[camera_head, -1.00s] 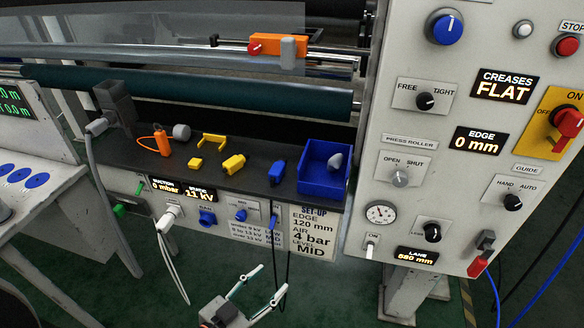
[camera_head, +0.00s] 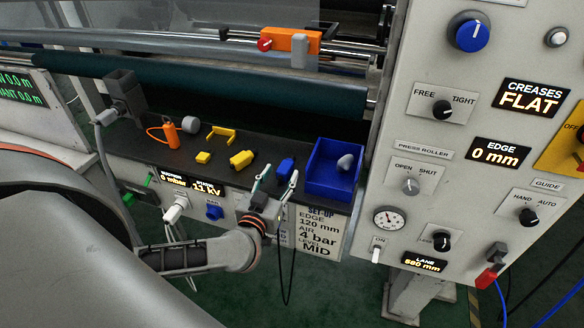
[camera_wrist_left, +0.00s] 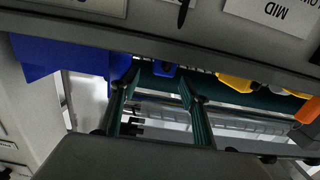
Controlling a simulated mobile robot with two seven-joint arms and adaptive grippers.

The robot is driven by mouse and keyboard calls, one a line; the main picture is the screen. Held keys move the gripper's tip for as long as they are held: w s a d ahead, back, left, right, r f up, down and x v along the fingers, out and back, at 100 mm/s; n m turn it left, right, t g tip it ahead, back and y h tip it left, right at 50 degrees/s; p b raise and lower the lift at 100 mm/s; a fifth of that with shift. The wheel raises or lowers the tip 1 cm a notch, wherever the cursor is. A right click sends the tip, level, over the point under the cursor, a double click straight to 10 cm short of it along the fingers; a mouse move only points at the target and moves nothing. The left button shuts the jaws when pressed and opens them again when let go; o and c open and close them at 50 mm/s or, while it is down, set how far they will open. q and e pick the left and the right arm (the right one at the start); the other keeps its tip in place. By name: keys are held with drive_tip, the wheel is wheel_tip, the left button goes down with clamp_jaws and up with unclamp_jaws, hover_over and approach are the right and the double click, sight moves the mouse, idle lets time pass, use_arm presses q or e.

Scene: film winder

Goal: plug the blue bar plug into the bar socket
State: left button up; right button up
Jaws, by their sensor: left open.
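My left gripper (camera_head: 277,180) is open, its two pale green fingers spread at the shelf's front edge. It also shows in the wrist view (camera_wrist_left: 158,88), with nothing held between the fingers. A small blue piece (camera_head: 286,167) lies on the shelf just beyond the fingertips; a blue piece (camera_wrist_left: 165,69) shows past the fingers in the wrist view. The slim blue plug with a black cable (camera_head: 286,292) at the front panel is hidden behind my gripper; only its hanging cable loop shows. I cannot pick out the bar socket; my gripper and arm cover part of that panel.
On the dark shelf are a blue bin (camera_head: 330,190), yellow pieces (camera_head: 242,158) and an orange piece (camera_head: 171,135). A blue knob (camera_head: 213,213) and a white plug (camera_head: 176,207) sit on the front panel. The control cabinet (camera_head: 440,130) stands at the right.

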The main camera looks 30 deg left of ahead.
sight(288, 161)
use_arm(q)
drive_tip(key=x, duration=0.3)
drive_tip(key=b+x, duration=0.1)
drive_tip(key=x, duration=0.2)
drive_tip(key=shift+w+a+f, duration=0.1)
drive_tip(key=shift+w+f, duration=0.1)
drive_tip(key=shift+w, duration=0.1)
drive_tip(key=c, duration=1.3)
